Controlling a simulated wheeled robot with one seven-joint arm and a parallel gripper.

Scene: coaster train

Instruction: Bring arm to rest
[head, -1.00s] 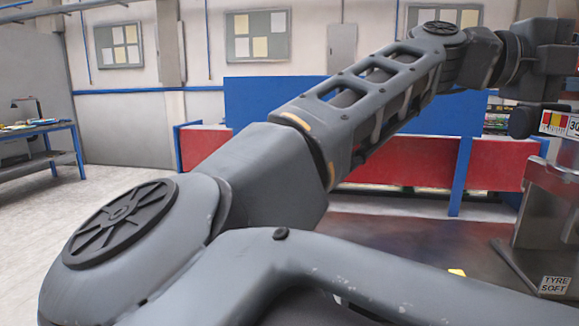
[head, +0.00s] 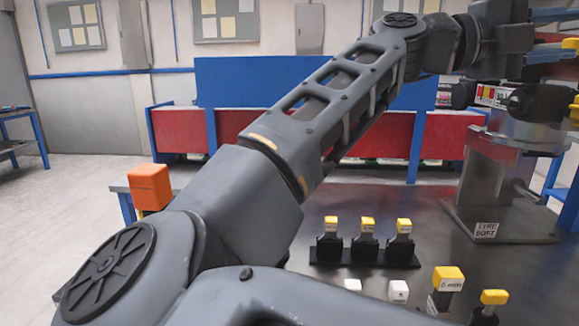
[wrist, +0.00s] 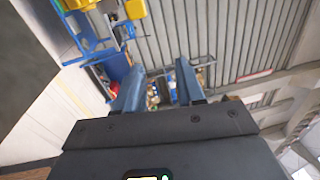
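My arm stretches across the head view from the lower left to the upper right, raised above the dark table (head: 400,222). My gripper (head: 556,34) is at the upper right edge, with its blue fingers partly cut off by the frame. In the wrist view my gripper (wrist: 158,82) shows two blue fingers set apart. I see nothing held between them, only the distant room and ceiling.
A grey machine (head: 495,180) labelled "TYRE SOFT" stands at the right below my gripper. A black rack (head: 365,256) holds yellow-topped pieces. Several small yellow and white pieces stand near the front. An orange block (head: 150,187) is at the left.

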